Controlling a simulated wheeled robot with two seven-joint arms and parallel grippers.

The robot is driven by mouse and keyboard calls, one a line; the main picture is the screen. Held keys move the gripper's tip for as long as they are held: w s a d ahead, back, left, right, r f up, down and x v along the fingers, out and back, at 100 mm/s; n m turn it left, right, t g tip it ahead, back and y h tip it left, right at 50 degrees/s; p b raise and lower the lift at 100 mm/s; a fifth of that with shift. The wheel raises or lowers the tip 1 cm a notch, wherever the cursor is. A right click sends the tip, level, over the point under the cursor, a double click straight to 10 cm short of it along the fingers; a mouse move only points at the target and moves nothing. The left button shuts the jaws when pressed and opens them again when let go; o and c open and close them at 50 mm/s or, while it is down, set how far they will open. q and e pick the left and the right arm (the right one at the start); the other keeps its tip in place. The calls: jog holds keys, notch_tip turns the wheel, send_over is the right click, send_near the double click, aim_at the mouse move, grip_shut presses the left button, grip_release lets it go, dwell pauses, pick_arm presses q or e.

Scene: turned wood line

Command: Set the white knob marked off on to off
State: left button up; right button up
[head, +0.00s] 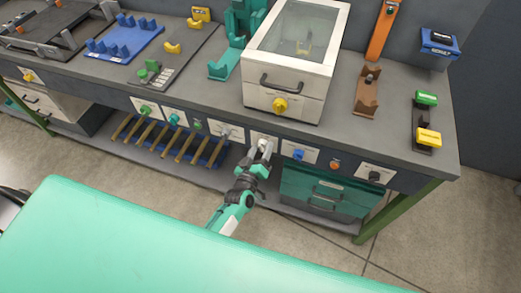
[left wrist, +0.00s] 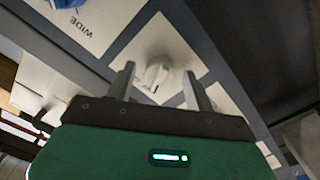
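The white knob (left wrist: 157,76) sits on a white plate (left wrist: 172,38) on the bench's front panel. In the left wrist view it stands between the two fingers of my left gripper (left wrist: 159,72), which are spread with a gap on each side. The knob's markings are too small to read. In the head view my left gripper (head: 263,150) reaches up to the panel below the glass-topped box and largely covers the knob. My right gripper is not in view.
A blue knob (head: 299,155) is to the right, and a pale grey knob (head: 226,133) on its own plate is to the left. An orange button (head: 335,164) and a black knob (head: 374,176) are farther right. Green drawers (head: 325,190) are below.

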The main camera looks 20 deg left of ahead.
pick_arm(q)
jog(key=shift+s, duration=0.1)
jog(key=s+b, duration=0.2)
jog(key=s, duration=1.1)
jog(key=shift+s+a, duration=0.25)
jog(key=shift+s, duration=0.05)
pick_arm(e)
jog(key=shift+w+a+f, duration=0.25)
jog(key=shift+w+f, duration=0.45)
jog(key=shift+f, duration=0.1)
pick_arm(q)
jog(key=shift+f, duration=0.1)
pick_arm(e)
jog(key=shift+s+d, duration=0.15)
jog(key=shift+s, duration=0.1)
